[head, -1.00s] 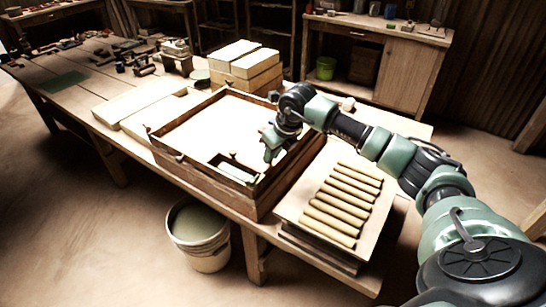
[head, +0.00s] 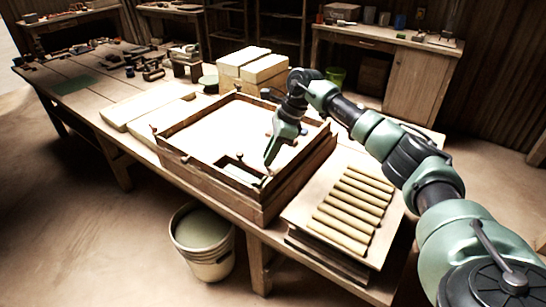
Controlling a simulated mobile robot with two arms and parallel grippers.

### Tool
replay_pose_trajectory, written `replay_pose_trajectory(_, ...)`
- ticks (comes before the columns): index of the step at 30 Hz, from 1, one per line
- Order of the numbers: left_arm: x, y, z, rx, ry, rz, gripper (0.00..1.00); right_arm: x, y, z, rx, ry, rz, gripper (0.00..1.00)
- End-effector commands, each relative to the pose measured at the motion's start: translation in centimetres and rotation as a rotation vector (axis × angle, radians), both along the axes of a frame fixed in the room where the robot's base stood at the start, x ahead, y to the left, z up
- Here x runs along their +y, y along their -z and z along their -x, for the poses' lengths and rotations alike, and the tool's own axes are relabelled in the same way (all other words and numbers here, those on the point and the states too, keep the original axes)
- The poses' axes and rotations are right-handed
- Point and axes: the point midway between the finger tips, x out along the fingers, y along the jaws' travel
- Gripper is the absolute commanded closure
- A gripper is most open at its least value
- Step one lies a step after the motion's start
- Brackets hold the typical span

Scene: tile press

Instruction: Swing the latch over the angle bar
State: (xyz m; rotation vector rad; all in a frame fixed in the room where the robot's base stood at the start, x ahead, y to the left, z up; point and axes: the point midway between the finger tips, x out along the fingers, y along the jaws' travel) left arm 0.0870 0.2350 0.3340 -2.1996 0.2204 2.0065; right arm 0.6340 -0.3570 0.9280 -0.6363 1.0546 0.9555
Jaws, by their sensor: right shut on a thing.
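The wooden press frame (head: 205,186) stands on the bench with a pale slab (head: 235,125) inside. A dark angle bar (head: 238,163) seems to lie at the slab's front corner, beside a small notch. My right gripper (head: 268,160) points down just inside the frame's front right corner. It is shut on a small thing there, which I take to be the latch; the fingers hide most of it. A small dark knob (head: 261,183) shows on the frame's corner just below the fingertips. My left gripper is not in view.
A board with several clay rolls (head: 352,208) lies right of the frame. Pale blocks (head: 250,68) are stacked behind it and flat slabs (head: 145,104) lie to its left. A bucket (head: 203,240) stands on the floor in front of the bench.

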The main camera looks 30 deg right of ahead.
Motion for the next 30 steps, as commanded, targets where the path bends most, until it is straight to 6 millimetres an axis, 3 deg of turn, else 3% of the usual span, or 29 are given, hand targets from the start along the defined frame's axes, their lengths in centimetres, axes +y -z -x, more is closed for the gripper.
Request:
replay_pose_trajectory(15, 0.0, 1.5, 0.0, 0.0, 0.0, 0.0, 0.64, 1.3, -0.1, -0.3, -0.004, -0.39, 0.0, 1.0)
replay_pose_trajectory(30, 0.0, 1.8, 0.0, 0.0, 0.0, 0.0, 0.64, 1.6, -0.1, -0.3, -0.004, -0.497, 0.001, 1.0)
